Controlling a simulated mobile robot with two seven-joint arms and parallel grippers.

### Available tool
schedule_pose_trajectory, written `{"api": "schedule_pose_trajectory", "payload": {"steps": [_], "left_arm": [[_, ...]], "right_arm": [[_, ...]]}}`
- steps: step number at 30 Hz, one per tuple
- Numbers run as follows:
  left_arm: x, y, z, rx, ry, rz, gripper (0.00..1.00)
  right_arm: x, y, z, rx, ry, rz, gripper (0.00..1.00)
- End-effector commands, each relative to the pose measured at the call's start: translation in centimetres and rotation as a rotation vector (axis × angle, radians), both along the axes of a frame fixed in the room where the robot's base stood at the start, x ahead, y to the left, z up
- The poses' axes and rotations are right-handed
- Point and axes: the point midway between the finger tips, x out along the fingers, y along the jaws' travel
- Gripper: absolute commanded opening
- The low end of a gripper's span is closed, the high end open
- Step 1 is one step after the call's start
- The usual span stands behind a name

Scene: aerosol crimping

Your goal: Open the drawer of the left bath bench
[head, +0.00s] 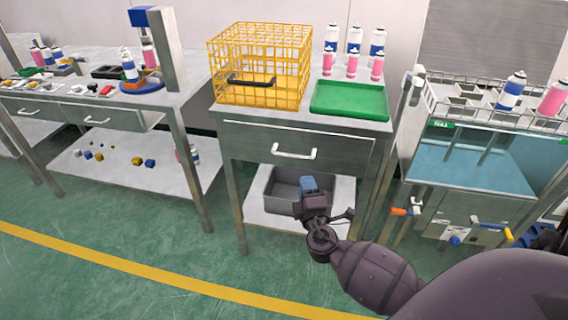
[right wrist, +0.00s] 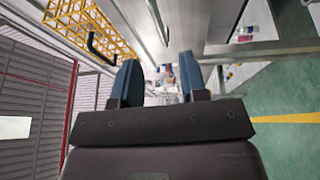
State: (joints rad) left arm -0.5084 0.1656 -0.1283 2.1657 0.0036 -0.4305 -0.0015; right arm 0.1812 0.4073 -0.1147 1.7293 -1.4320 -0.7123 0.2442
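The middle grey metal bench has a drawer (head: 340,150) under its top. The drawer front is flush with the bench, and its silver bar handle (head: 295,153) shows clearly in the head view. My right gripper (head: 309,185) is in front of the bench, a little below the handle and apart from it in the head view. In the right wrist view, the two blue fingers (right wrist: 157,78) stand apart with nothing held between them. A silver bar (right wrist: 157,22), likely the handle, shows beyond the fingertips. My left gripper is not in view.
A yellow wire cage (head: 258,65), a green tray (head: 349,101) and several spray cans stand on the bench top. A grey bin (head: 284,187) sits on its lower shelf. A water bath (head: 480,165) stands right, another bench with drawers (head: 100,115) left. The front floor is clear.

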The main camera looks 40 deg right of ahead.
Motion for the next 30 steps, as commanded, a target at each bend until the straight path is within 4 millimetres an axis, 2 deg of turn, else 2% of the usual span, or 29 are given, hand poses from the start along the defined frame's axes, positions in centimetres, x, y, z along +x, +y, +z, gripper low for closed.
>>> {"api": "schedule_pose_trajectory", "payload": {"steps": [1,4,11,24,30], "left_arm": [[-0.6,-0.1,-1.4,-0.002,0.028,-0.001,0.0],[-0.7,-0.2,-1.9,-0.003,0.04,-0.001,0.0],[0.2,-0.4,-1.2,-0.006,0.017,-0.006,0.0],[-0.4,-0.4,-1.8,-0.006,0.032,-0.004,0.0],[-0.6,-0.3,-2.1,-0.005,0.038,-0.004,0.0]], "right_arm": [[0.5,-0.1,-1.4,-0.04,0.003,0.0,0.4],[1.4,-0.1,-1.2,-0.094,-0.021,-0.002,0.4],[3.0,-0.6,-0.2,-0.126,-0.042,-0.004,0.4],[9.1,-3.7,0.9,-0.123,-0.039,-0.004,0.4],[10.8,-4.6,1.1,-0.123,-0.037,-0.003,0.4]]}}
